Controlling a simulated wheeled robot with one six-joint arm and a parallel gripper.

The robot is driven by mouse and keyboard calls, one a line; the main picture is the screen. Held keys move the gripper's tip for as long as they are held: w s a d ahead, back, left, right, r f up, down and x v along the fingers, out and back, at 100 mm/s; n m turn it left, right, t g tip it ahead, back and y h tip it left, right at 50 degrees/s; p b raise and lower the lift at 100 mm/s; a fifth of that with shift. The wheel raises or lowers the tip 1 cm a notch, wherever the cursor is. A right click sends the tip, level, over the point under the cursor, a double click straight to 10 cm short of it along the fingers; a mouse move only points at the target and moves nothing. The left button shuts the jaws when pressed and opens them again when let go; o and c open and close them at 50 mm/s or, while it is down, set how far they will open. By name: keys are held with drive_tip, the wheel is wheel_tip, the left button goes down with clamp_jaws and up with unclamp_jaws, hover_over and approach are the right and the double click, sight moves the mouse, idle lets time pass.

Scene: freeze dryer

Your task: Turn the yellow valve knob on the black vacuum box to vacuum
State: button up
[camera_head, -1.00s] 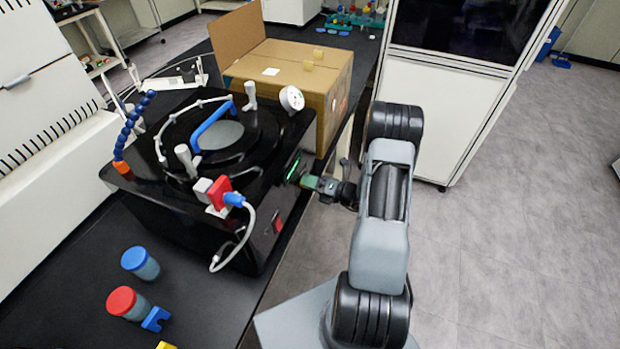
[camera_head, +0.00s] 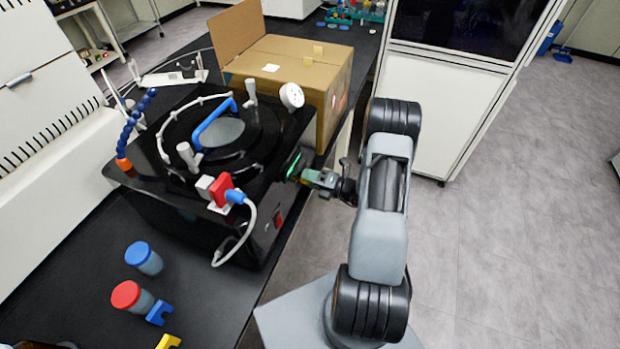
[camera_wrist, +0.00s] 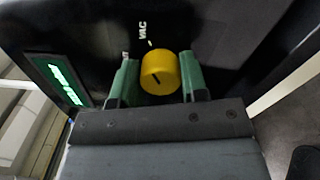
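The yellow valve knob (camera_wrist: 159,72) sits on the front of the black vacuum box, with a short dark slanted line on its face. The white VAC label (camera_wrist: 143,30) is above it, slightly left. A second label left of the knob is partly hidden by a finger. My gripper (camera_wrist: 160,80) has one green finger on each side of the knob, both right against its edges, so it looks closed on it. In the head view, my gripper (camera_head: 306,177) reaches the right side of the black vacuum box (camera_head: 215,222); the knob is hidden there.
A lit green display (camera_wrist: 66,84) is left of the knob. A cardboard box (camera_head: 300,66) stands behind.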

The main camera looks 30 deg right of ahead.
drive_tip(key=o, duration=0.4)
drive_tip(key=shift+o, duration=0.2)
drive_tip(key=b+v, duration=0.2)
drive_tip(key=v, duration=1.2)
drive_tip(key=shift+b, duration=0.4)
drive_tip(key=shift+w, duration=0.15)
